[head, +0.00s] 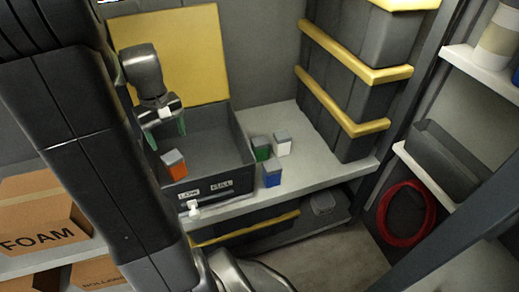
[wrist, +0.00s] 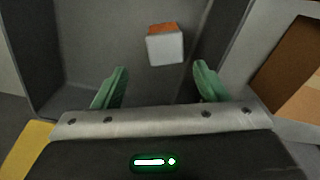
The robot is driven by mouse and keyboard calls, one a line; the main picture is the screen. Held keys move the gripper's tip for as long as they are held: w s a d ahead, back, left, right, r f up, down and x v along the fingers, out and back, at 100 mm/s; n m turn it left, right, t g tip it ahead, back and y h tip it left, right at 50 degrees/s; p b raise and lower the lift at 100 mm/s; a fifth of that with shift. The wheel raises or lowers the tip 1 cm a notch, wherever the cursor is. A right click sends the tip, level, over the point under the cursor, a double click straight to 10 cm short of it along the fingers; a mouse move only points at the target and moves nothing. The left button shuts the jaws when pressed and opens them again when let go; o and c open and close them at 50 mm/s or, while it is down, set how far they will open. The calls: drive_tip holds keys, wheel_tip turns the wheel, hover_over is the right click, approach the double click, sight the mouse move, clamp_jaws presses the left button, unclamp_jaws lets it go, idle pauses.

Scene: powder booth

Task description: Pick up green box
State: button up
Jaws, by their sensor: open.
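The green box (head: 261,149) is a small block with a grey top. In the head view it stands on the pale shelf, just right of the open grey bin and close to a white box and a blue box. My gripper (head: 168,130) is above the bin, left of the green box and well apart from it. Its green fingers are open with nothing between them. In the wrist view the open fingers (wrist: 161,80) point at an orange box (wrist: 164,45) with a pale face. The green box does not show in the wrist view.
The grey bin (head: 215,185) has a raised yellow lid (head: 175,55), and the orange box (head: 176,168) is at its front. The white box (head: 282,144) and blue box (head: 272,174) flank the green one. Dark cases with yellow bands (head: 360,75) rise behind right. The shelf's right part is clear.

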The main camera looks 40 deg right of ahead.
drive_tip(key=d+m, duration=1.2)
drive_tip(key=d, duration=0.2)
drive_tip(key=m+h+b, duration=0.1)
drive_tip(key=m, duration=0.9)
approach(260, 140)
drive_tip(key=f+b, duration=0.2)
drive_tip(key=f, duration=0.2)
drive_tip(key=f+b, duration=0.1)
drive_tip(key=f, duration=0.3)
drive_tip(key=d+f+b, duration=0.1)
drive_tip(key=f+b, duration=0.1)
drive_tip(key=f, duration=0.2)
drive_tip(key=shift+f+b, duration=0.15)
drive_tip(key=shift+b, duration=0.15)
drive_tip(key=c, duration=1.1)
